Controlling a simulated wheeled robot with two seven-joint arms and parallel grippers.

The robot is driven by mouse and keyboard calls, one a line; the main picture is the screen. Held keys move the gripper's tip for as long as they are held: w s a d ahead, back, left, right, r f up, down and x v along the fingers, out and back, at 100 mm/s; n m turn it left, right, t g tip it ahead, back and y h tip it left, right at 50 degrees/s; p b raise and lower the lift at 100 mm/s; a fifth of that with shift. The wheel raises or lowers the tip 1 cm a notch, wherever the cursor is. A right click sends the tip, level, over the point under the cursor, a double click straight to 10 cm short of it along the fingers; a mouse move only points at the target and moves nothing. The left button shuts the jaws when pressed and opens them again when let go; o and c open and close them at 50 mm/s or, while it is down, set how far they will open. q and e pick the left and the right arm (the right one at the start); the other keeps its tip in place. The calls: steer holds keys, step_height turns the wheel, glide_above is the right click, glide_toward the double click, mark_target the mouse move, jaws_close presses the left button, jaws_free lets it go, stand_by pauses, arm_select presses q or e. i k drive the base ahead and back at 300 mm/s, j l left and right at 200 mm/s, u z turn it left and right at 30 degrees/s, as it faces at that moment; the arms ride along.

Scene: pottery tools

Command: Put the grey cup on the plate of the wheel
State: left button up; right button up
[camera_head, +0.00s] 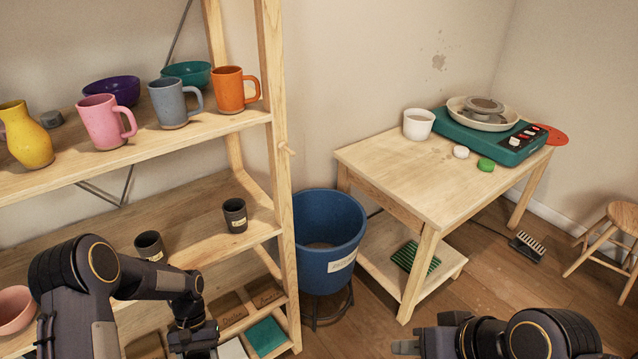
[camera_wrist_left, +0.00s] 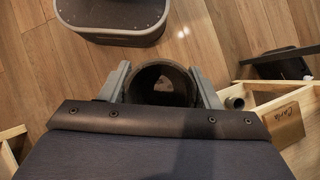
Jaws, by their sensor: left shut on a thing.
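A blue-grey mug (camera_head: 170,103) stands on the upper shelf between a pink mug and an orange mug. Two small dark grey cups, one right (camera_head: 235,215) and one left (camera_head: 149,246), stand on the shelf below. My left gripper (camera_head: 192,338) is low in front of the shelves. In the left wrist view its fingers (camera_wrist_left: 162,88) are shut on a dark round cup (camera_wrist_left: 162,68), seen at its open end. The teal pottery wheel (camera_head: 478,141) stands on the table at right; its grey plate (camera_head: 484,104) sits inside a pale basin. My right gripper (camera_head: 400,346) is at the bottom edge, its jaws unclear.
A white cup (camera_head: 418,124), a white lump and a green lump stand beside the wheel on the wooden table (camera_head: 400,173). A blue bucket (camera_head: 328,240) stands between shelves and table. A stool (camera_head: 610,235) is at right. The table's front is clear.

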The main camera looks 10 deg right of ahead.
mark_target(484, 104)
steer(key=i+l+z, duration=0.15)
steer(key=l+z, duration=0.35)
steer(key=i+l+z, duration=0.25)
steer(key=l+z, duration=0.2)
steer(key=i+l+z, duration=0.3)
steer(key=z, duration=0.2)
steer(key=i+l+z, duration=0.2)
steer(key=z, duration=0.3)
steer(key=i+l+z, duration=0.1)
steer(key=i, duration=0.75)
steer(key=i+l+z, duration=0.1)
steer(key=i, duration=0.75)
steer(key=i+l+u, duration=0.2)
steer(key=i+u, duration=0.2)
steer(key=i+l+u, duration=0.4)
steer(key=i, duration=0.15)
steer(key=i+l+u, duration=0.4)
